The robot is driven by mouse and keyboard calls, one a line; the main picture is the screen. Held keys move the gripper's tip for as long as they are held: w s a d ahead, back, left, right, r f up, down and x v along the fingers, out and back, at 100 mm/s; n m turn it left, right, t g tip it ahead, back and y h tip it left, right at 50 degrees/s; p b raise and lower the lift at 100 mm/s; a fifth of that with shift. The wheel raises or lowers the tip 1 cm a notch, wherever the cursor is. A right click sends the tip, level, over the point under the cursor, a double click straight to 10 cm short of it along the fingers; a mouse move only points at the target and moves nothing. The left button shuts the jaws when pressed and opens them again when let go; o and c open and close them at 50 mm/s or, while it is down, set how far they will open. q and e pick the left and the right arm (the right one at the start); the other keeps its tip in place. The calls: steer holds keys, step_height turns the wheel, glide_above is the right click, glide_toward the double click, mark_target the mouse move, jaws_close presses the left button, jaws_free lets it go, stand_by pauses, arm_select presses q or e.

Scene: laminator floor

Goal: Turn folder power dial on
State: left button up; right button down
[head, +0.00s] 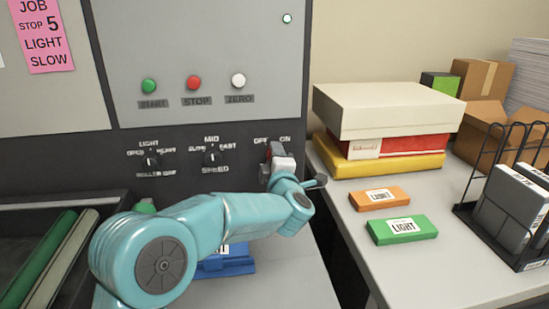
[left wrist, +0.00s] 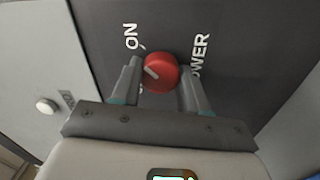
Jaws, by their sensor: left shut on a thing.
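The red power dial (left wrist: 160,72) sits on the dark panel between the two fingers of my left gripper (left wrist: 161,85), which is shut on it. A short white mark on the dial points left and slightly up in the left wrist view. The ON label (left wrist: 130,36) is up and left of the dial, and the POWER label (left wrist: 200,55) is to its right. The OFF label is mostly hidden by a finger there. In the head view my left gripper (head: 277,155) is at the panel below the OFF and ON labels (head: 272,140), largely covering the dial. My right gripper is not in view.
Green START (head: 149,86), red STOP (head: 194,82) and white ZERO (head: 238,80) buttons are above. The SPEED knob (head: 212,158) is left of the gripper. A blue block (head: 232,265) lies below my arm. Boxes (head: 385,110) and a wire rack (head: 465,210) stand on the right table.

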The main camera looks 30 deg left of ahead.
arm_select(q)
steer(key=shift+r, duration=0.15)
steer(key=o, duration=1)
steer(key=shift+o, duration=0.2)
steer(key=b+v, duration=0.2)
steer(key=v, duration=1.4)
steer(key=shift+s+b, duration=0.15)
steer(key=shift+b, duration=0.2)
steer(key=shift+d+f, duration=0.1)
steer(key=shift+f, duration=0.1)
